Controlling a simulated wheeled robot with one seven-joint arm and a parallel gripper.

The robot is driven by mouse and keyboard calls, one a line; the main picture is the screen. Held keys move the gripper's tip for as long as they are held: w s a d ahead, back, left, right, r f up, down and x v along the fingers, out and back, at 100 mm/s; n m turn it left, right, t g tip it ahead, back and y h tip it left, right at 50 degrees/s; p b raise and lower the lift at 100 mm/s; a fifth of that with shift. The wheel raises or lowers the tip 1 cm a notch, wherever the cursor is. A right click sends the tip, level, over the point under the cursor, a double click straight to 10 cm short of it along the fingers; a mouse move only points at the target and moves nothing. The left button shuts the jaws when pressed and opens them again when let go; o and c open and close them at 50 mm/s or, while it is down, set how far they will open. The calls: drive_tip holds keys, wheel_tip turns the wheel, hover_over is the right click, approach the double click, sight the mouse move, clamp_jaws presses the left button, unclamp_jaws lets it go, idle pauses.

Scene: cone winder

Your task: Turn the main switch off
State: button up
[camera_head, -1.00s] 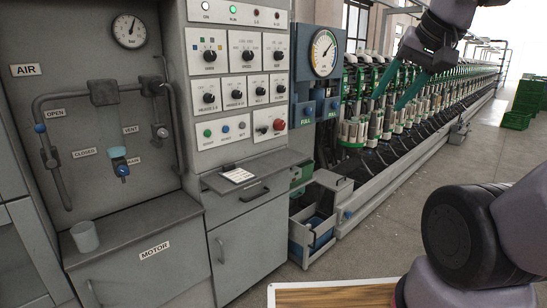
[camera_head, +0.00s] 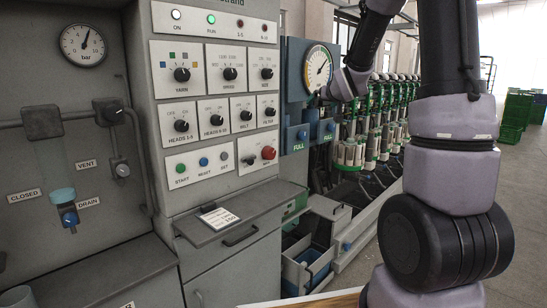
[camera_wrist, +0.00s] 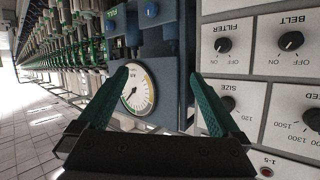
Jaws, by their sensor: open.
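The grey control panel shows in the head view. At its lower right is a small plate with a dark lever-like switch (camera_head: 249,160) and a red knob (camera_head: 268,153). The lettering under them is too small to read, so I cannot tell which one is the main switch. My gripper (camera_wrist: 158,76) shows in the wrist view with its two green fingers spread wide and nothing between them. It is in front of the round gauge and the blue column, to the right of the panel. In the head view my arm partly hides it. The wrist view does not show the red knob.
Rotary knobs such as FILTER (camera_wrist: 224,45) and BELT (camera_wrist: 291,41) stick out of the panel. The round gauge (camera_head: 318,67) sits on a blue column right of it. A shelf with a white card (camera_head: 219,218) juts out below. Open floor lies at the right.

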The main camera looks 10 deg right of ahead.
drive_tip(key=w+a+f+n+t+y, duration=0.2)
drive_tip(key=w+f+n+y, duration=0.2)
drive_tip(key=w+f, duration=0.5)
drive_tip(key=n+g+y, duration=0.1)
drive_tip(key=n+y, duration=0.4)
drive_tip(key=y, duration=0.2)
approach(272, 155)
drive_tip(key=x, duration=0.8)
drive_tip(key=shift+w+a+r, duration=0.15)
drive_tip(key=shift+w+a, duration=0.15)
drive_tip(key=shift+c, duration=0.3)
drive_tip(key=c, duration=1.3)
